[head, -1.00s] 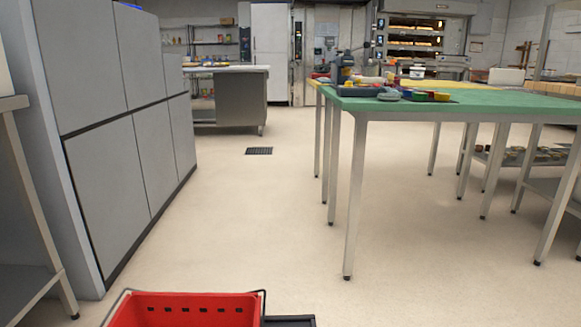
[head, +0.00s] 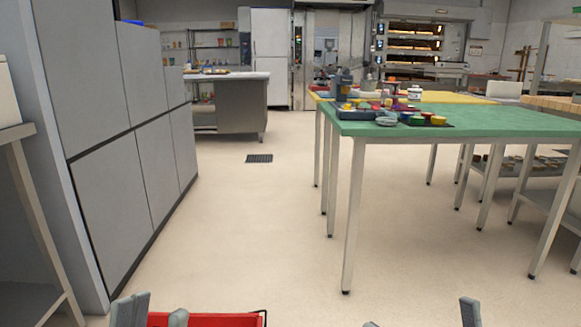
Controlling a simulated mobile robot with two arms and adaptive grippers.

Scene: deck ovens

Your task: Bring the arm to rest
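My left gripper (head: 154,313) is at the bottom left of the head view, in front of a red crate (head: 225,320). Its two grey fingertips stand apart, with only the red crate showing behind the gap. My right gripper (head: 421,318) is at the bottom right. One finger shows clearly and only a small tip of the other shows, far apart from it. Nothing shows between them but floor. The arms and the lower parts of both grippers are below the picture.
A green-topped table (head: 480,142) with small colourful items stands right, a yellow-topped table (head: 450,98) behind it. Grey cabinets (head: 115,195) line the left. A metal bench (head: 30,180) is at the near left edge. The floor (head: 240,220) between is clear. Deck ovens (head: 412,48) stand far back.

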